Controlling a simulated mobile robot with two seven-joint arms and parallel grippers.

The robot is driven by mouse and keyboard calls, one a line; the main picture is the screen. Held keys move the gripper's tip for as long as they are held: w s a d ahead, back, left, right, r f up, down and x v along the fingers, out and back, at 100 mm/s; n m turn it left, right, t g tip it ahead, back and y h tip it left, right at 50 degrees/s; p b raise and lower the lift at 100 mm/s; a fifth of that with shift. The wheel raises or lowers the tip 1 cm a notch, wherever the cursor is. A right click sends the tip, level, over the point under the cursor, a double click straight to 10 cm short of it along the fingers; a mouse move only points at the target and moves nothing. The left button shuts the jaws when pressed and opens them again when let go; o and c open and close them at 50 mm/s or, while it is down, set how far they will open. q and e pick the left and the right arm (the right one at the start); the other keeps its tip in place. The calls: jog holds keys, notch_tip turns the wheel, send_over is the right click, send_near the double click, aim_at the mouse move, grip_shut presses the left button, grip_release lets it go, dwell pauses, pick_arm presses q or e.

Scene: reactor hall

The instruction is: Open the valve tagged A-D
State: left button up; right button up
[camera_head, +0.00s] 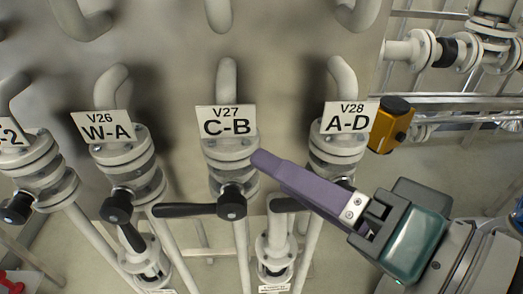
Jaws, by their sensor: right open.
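The A-D tag (350,117), marked V28, hangs on a white flanged valve (335,155) right of centre. Its black lever (287,204) points left, and its hub is mostly hidden behind my right gripper. My right gripper (266,162) comes in from the lower right, its purple fingers slanting up-left across the front of the A-D valve. The fingers overlap in this view, and the gripper is open with nothing seen between them. Its tips appear beside the C-B valve body; whether they touch anything is unclear. My left gripper is not in view.
The C-B valve (232,155) has its black lever (185,210) pointing left. The W-A valve (130,165) has its lever pointing down-right. Another valve (40,170) stands at the left edge. A yellow box (391,125) sits right of the A-D tag. Vertical pipes run below the valves.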

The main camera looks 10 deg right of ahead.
aim_at(289, 199)
jog(key=w+d+f+m+t+b, duration=0.1)
jog(key=f+m+t+b, duration=0.1)
jog(key=f+b, duration=0.3)
jog(key=d+f+m+t+h+b, duration=0.1)
jog(key=d+f+m+b, duration=0.1)
jog(key=f+b, duration=0.4)
jog(key=w+d+f+m+t+b, duration=0.1)
jog(key=d+f+m+t+b, duration=0.1)
jog(key=f+b, duration=0.4)
jog(key=shift+w+m+t+h, duration=0.3)
jog(key=shift+m, duration=0.4)
pick_arm(q)
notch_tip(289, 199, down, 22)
jog(key=b, duration=0.1)
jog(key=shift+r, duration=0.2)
pick_arm(e)
jog(key=d+x, duration=0.1)
jog(key=x, duration=0.8)
jog(key=shift+w+m+h, duration=0.3)
jog(key=shift+w+m, duration=0.1)
jog(key=shift+w, duration=0.2)
jog(key=shift+a, duration=0.1)
jog(key=shift+c, duration=0.2)
jog(key=shift+r, duration=0.1)
grip_shut()
